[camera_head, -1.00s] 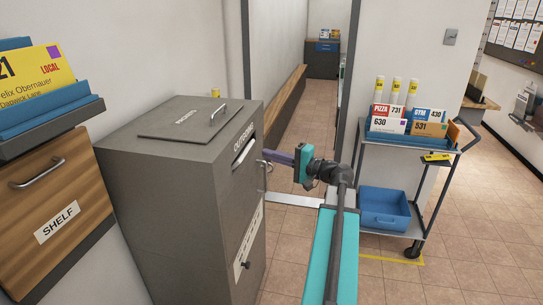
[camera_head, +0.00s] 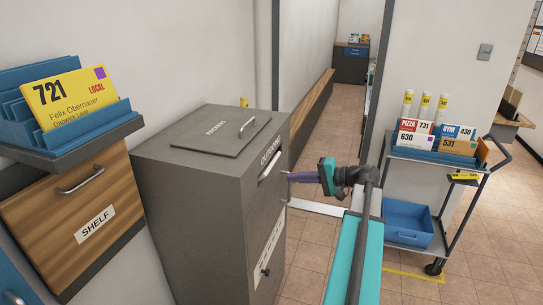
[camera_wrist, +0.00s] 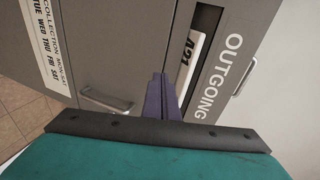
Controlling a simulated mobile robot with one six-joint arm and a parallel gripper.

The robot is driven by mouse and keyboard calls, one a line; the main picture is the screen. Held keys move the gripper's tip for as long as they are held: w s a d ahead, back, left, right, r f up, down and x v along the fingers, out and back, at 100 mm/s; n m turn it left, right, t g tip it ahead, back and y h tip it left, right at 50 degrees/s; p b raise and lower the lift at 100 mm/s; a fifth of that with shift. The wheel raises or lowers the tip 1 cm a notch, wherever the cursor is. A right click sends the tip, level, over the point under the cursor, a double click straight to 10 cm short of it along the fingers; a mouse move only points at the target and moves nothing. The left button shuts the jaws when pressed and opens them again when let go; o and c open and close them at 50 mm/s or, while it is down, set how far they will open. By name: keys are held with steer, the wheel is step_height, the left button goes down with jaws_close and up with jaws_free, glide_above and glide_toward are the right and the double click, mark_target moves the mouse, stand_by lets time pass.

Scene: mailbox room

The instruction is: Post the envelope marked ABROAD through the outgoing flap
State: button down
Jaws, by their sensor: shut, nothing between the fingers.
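The grey box has an OUTGOING label (camera_head: 270,151) near the top of its front, also in the wrist view (camera_wrist: 219,76). Under it is a dark slot, with a white piece (camera_wrist: 195,48) inside bearing partly hidden black characters, seemingly ending in 21. It looks like an envelope's end, and its pale edge also shows in the head view (camera_head: 269,166). My gripper (camera_head: 291,177) is at the box front, just below the slot. Its purple fingers (camera_wrist: 160,78) are together and empty. No ABROAD marking is readable.
A metal handle (camera_wrist: 105,100) is on the box front beside the fingers. A yellow LOCAL envelope (camera_head: 70,97) stands in a blue rack at left. A trolley (camera_head: 440,160) at right holds several envelopes and tubes, with a blue bin (camera_head: 408,222) below. Floor between is clear.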

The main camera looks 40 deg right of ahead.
step_height(320, 180, up, 2)
steer(key=g+p, duration=0.1)
steer(key=p, duration=0.3)
steer(key=g+p, duration=0.1)
steer(key=p, duration=0.8)
glide_toward(274, 163)
steer(key=shift+s+d+r+p, duration=0.3)
steer(key=shift+d+r+p, duration=0.1)
steer(key=shift+r+p, duration=0.3)
steer(key=shift+w+a+f, duration=0.1)
steer(key=shift+f, duration=0.05)
steer(key=shift+b+x, duration=0.85)
steer(key=shift+x, duration=2.5)
steer(key=shift+a+f, duration=0.1)
steer(key=shift+f, duration=0.05)
steer(key=shift+w+a+f+b, duration=0.4)
steer(key=shift+w+f+b, duration=0.2)
steer(key=shift+w+f, duration=0.15)
steer(key=shift+w+a+f, duration=0.1)
steer(key=shift+w+a, duration=0.05)
